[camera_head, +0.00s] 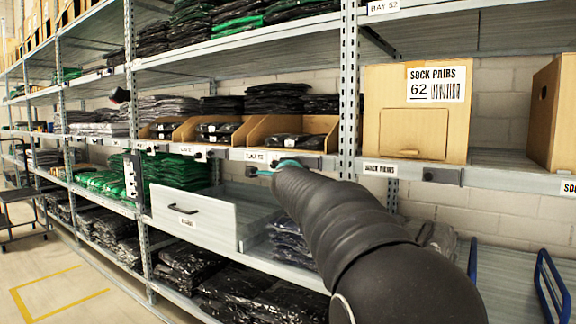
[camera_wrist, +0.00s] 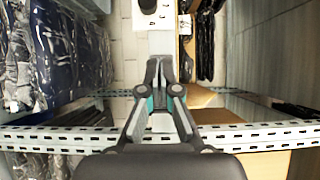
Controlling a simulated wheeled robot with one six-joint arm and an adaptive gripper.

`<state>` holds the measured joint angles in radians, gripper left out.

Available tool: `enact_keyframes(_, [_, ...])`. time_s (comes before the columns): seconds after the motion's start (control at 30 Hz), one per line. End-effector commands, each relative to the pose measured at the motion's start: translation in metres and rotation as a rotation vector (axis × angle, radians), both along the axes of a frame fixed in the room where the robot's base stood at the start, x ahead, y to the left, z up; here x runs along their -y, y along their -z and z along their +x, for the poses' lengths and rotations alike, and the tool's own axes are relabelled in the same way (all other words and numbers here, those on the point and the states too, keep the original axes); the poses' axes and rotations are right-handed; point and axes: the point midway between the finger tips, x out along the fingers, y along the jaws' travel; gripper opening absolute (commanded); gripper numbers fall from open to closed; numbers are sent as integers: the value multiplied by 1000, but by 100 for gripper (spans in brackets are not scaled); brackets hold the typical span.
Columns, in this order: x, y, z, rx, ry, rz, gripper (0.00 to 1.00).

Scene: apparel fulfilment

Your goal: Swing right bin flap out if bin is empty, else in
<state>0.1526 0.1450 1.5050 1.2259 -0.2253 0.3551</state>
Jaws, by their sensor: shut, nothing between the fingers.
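Three open cardboard bins stand in a row on the middle shelf. The right bin (camera_head: 326,128) holds dark wrapped packs (camera_head: 295,141), so it is not empty. My gripper (camera_head: 256,172) is at the shelf edge in front of the right bin, largely hidden by my arm. In the wrist view my gripper (camera_wrist: 158,66) is shut with nothing between the fingertips. A white part with a black round piece (camera_wrist: 148,6) lies beyond the fingertips.
A white drawer (camera_head: 195,215) stands pulled out below the bins. A closed cardboard box (camera_head: 415,78) labelled SOCK PAIRS 62 stands to the right. A steel upright (camera_head: 348,75) separates the bays. Wrapped garments (camera_wrist: 62,50) lie left in the wrist view.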

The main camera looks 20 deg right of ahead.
Motion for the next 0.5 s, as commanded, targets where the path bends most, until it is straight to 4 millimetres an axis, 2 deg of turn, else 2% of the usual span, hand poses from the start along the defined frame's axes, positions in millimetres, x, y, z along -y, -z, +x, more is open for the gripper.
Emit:
enact_keyframes(0.23, [-37, -4, -27, 2, -2, 0, 0])
enact_keyframes(0.5, [-69, -3, -62, 3, 9, 1, 0])
